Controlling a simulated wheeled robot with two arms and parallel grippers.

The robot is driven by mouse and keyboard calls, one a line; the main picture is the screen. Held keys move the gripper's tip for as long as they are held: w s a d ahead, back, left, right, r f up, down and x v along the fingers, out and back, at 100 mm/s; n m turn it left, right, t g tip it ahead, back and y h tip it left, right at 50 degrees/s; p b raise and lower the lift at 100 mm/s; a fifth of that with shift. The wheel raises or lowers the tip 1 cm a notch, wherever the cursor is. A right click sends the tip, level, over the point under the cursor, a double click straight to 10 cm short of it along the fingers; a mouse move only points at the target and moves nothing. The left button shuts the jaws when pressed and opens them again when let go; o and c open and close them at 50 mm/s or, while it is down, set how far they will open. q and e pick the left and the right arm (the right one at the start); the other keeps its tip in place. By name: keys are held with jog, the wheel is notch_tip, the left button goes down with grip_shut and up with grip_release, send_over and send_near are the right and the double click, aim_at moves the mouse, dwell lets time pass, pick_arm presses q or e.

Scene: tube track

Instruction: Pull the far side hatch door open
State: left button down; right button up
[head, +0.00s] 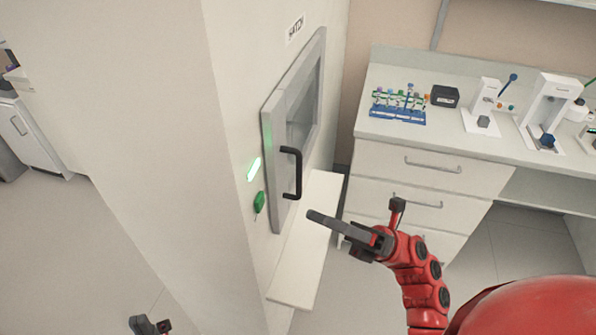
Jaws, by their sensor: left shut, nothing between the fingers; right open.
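The hatch door (283,125) is a grey framed door with a dark window, set in the pale wall under a "HATCH" sign (295,28). A black bar handle (298,174) stands out on its near side. The door looks shut or nearly so; I cannot tell for certain. My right gripper (354,210), on the red arm, is open and empty. In the picture its long finger points at the lower end of the handle, with a gap between them. My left gripper (150,325) is shut and empty at the bottom edge, left of the wall corner, partly cut off.
A green light (254,169) glows beside the door, above a green object (259,203) on the wall. A white shelf (305,262) juts out below the hatch. A drawer counter (400,165) with a blue tube rack (398,115) and lab devices stands right. Floor is clear at left.

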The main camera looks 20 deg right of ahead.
jog(key=w+d+f+n+t+h+b, duration=0.1)
jog(key=w+d+f+t+h, duration=0.1)
jog(key=d+t+h, duration=0.3)
jog(key=w+d+f+n+t+h, duration=0.1)
jog(key=w+d+f+t+h, duration=0.1)
jog(key=d+h, duration=0.5)
jog(key=p, duration=0.6)
send_over(299, 197)
jog(key=shift+w+d+r, duration=0.1)
jog(key=shift+w, duration=0.25)
grip_shut()
